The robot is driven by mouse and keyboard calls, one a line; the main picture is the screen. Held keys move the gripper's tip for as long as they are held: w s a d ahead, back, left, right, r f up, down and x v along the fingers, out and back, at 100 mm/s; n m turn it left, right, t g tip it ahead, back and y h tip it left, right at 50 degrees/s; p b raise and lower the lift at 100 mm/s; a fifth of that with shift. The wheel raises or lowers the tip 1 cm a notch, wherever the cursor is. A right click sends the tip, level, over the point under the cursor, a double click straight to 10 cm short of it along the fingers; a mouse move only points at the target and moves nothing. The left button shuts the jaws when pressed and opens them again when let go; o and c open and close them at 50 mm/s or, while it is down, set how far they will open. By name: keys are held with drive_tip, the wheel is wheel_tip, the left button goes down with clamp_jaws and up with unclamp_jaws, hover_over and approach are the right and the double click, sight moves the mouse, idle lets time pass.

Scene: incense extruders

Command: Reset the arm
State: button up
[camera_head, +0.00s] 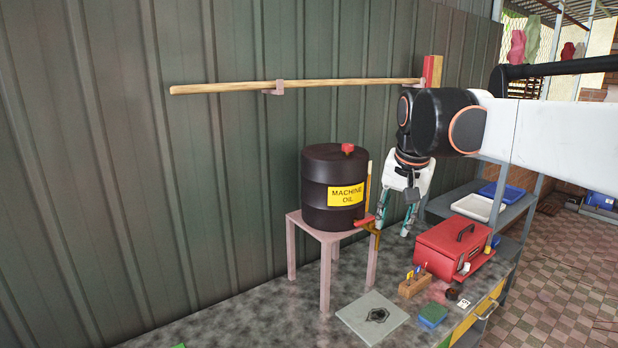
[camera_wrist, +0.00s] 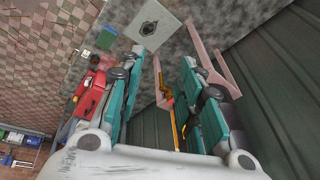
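My arm reaches in from the right in the head view. My gripper (camera_head: 394,222) points down over the workbench, just right of the black machine oil drum (camera_head: 328,180). In the wrist view my gripper (camera_wrist: 160,60) shows two teal fingers held wide apart with nothing between the pads. The drum stands on a pink metal stand (camera_head: 325,245). Its red and brass tap (camera_head: 370,228) is close to the left finger in the head view. I cannot tell whether they touch.
On the bench (camera_head: 250,320) are a grey plate with a dark round mark (camera_head: 372,317), a red toolbox (camera_head: 452,245), a wooden block with small tools (camera_head: 413,284) and a green-blue sponge (camera_head: 433,314). A wooden pole (camera_head: 290,85) runs along the wall. Shelving with trays (camera_head: 480,207) stands behind.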

drive_tip(key=s+f+n+t+b, duration=0.1)
drive_tip(key=s+f+b, duration=0.4)
drive_tip(key=s+f, duration=0.7)
drive_tip(key=s+d+f+n+t+b, duration=0.1)
drive_tip(key=s+f+n+b, duration=0.3)
drive_tip(key=s+f, duration=0.8)
drive_tip(key=shift+s+d+f+t+b, duration=0.25)
drive_tip(key=shift+s+t+b, duration=0.15)
drive_tip(key=shift+s+t, duration=0.45)
